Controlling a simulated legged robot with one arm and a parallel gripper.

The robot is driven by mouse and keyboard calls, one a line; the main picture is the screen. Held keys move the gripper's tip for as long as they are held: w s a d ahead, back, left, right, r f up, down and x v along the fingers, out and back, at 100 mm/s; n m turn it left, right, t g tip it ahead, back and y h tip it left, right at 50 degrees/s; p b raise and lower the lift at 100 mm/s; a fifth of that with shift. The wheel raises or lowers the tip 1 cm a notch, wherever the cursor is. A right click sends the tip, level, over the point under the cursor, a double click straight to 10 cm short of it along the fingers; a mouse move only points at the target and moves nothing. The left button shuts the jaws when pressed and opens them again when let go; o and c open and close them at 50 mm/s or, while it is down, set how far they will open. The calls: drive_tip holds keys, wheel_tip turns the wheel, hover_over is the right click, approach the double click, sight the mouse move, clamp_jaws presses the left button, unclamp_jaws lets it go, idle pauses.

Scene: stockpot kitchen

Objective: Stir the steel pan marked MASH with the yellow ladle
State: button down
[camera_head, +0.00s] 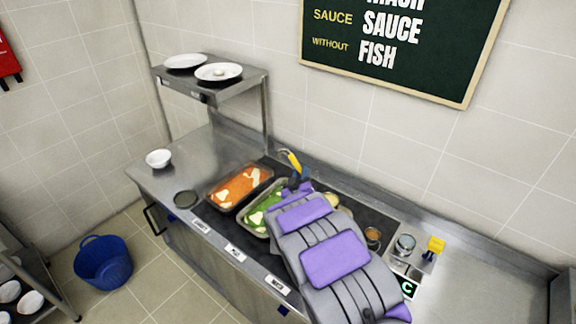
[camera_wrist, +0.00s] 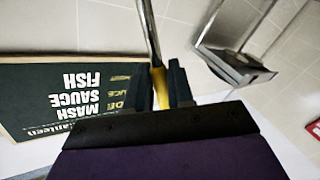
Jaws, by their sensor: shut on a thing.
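My gripper (camera_head: 299,184) is above the row of pans in the head view, shut on a yellow handle. In the wrist view the jaws (camera_wrist: 160,88) clasp this yellow ladle handle (camera_wrist: 160,90), and a steel shaft runs up out of frame. The handle's yellow end (camera_head: 291,160) shows above the gripper in the head view; the ladle's bowl is not visible. A pan with orange food (camera_head: 238,188) and one with green food (camera_head: 258,212) sit in the counter. My arm hides most of the area to their right. The front labels (camera_head: 278,284) are too small to read, so I cannot tell which pan is MASH.
A raised steel shelf (camera_head: 240,78) with white plates stands at the back left. A white bowl (camera_head: 159,158) and a dark round dish (camera_head: 186,198) are on the counter's left. A yellow item (camera_head: 435,245) is at right. A blue basket (camera_head: 103,262) stands on the floor.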

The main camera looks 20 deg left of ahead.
drive_tip(key=shift+s+a+f+p, duration=1.2)
drive_tip(key=shift+a+f, duration=0.45)
drive_tip(key=shift+f, duration=0.3)
drive_tip(key=d+r+m+b, duration=0.5)
drive_tip(key=d+m+b, duration=0.2)
drive_tip(key=d+b, duration=0.15)
drive_tip(key=w+d+f+m+b, duration=0.1)
drive_tip(key=d+f+m+b, duration=0.4)
drive_tip(key=d+m+b, duration=0.3)
drive_tip(key=w+d+f+m+b, duration=0.2)
drive_tip(key=d+f+m+b, duration=0.4)
drive_tip(key=d, duration=0.7)
drive_tip(key=shift+m+h+b, duration=0.4)
drive_tip(key=shift+m+b, duration=0.6)
